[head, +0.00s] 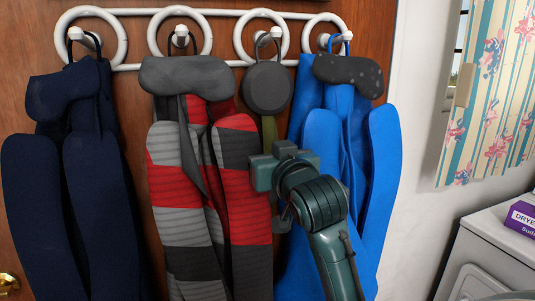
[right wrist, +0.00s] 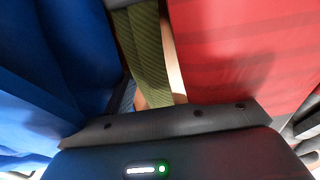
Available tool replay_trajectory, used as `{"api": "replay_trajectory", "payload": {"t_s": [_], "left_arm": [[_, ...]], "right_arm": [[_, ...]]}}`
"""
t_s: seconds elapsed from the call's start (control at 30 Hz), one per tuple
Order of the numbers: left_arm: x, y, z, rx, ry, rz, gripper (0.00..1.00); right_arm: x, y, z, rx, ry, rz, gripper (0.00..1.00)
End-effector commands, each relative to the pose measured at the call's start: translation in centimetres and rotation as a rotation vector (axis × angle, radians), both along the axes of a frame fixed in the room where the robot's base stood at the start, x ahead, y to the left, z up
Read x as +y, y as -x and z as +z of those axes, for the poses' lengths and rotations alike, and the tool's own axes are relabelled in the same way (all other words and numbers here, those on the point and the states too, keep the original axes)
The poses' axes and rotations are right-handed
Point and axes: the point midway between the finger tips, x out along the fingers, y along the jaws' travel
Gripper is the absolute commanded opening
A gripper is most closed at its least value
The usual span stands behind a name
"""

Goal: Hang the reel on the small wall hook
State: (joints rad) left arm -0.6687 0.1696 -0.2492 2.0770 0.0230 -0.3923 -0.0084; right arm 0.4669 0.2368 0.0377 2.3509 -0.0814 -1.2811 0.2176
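A round dark grey disc (head: 267,90), which looks like the reel, hangs by a dark loop at the third hook (head: 268,39) of a white rack. An olive strap (head: 270,138) hangs below it; a ribbed olive strap also shows in the right wrist view (right wrist: 148,55). My right gripper (head: 268,178) is just below the disc, in front of the strap, between the red striped and blue hanging things. Its fingertips are not clear, and I cannot tell whether it touches or holds the strap. My left gripper is in neither view.
The rack (head: 222,12) of white rings is on a brown wooden panel. Navy (head: 95,190), red-grey striped (head: 240,185) and blue (head: 380,160) padded things hang closely around. At right are a patterned curtain (head: 495,90), a white appliance (head: 495,240) and a purple box (head: 524,215).

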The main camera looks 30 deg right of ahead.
Motion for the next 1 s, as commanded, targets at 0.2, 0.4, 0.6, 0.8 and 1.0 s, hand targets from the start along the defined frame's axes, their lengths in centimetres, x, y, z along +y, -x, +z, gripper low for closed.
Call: {"api": "replay_trajectory", "payload": {"t_s": [0.2, 0.4, 0.6, 0.8, 1.0], "left_arm": [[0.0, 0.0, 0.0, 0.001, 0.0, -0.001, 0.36], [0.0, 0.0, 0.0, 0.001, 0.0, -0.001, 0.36], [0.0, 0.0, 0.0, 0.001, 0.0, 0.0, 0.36], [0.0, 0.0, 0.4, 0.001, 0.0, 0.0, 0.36], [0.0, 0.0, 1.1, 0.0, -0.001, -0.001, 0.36]], "right_arm": [[0.0, 0.0, 0.0, 0.0, 0.0, 0.0, 0.39], [0.0, 0.0, 0.0, 0.0, 0.0, 0.0, 0.23], [0.0, 0.0, 0.0, 0.0, 0.0, 0.0, 0.08], [0.0, 0.1, 0.2, 0.001, 0.0, 0.0, 0.08], [0.1, 0.3, 0.7, -0.001, 0.0, 0.0, 0.08]]}}
